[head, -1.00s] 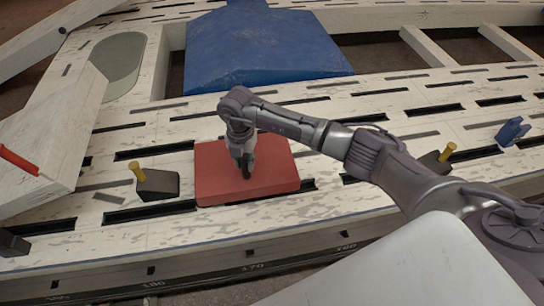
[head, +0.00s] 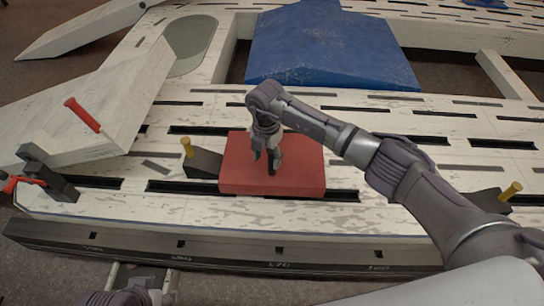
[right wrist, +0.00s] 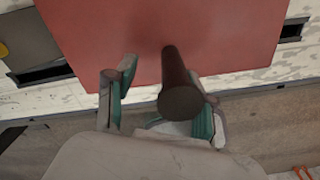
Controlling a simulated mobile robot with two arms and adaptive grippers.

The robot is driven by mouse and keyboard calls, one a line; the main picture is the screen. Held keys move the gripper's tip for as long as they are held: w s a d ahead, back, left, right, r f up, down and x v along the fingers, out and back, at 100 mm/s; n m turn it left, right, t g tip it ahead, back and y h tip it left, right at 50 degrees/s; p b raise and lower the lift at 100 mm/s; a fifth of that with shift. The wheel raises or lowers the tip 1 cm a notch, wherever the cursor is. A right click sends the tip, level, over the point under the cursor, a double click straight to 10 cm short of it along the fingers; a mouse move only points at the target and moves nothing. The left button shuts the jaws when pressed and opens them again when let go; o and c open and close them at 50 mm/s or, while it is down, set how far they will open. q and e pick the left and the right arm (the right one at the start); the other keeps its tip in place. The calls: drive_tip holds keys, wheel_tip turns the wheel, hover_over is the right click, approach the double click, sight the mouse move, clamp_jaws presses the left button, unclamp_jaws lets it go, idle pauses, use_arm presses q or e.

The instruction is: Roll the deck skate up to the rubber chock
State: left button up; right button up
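The deck skate is a flat red block (head: 295,177) on the slotted white deck, with a dark upright post (right wrist: 178,80) on it. My right gripper (head: 266,157) points down over the skate. In the right wrist view its fingers (right wrist: 160,103) are apart on either side of the post, which is nearer the right finger. A black rubber chock (head: 205,164) with a yellow handle stands at the skate's left edge. It also shows in the right wrist view (right wrist: 28,42). They look very close; I cannot tell whether they touch.
Another black chock (head: 490,199) with a yellow handle stands at the right, partly behind my right arm. A white beam (head: 95,115) and a blue ridged block (head: 330,50) lie behind.

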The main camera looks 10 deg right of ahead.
drive_tip(key=shift+o, duration=0.2)
drive_tip(key=shift+a+r, duration=0.15)
drive_tip(key=shift+a, duration=0.35)
drive_tip(key=shift+d, duration=0.1)
drive_tip(key=shift+w+r, duration=0.1)
drive_tip(key=shift+r, duration=0.45)
wheel_tip(320, 180, up, 11)
drive_tip(key=shift+d, duration=0.15)
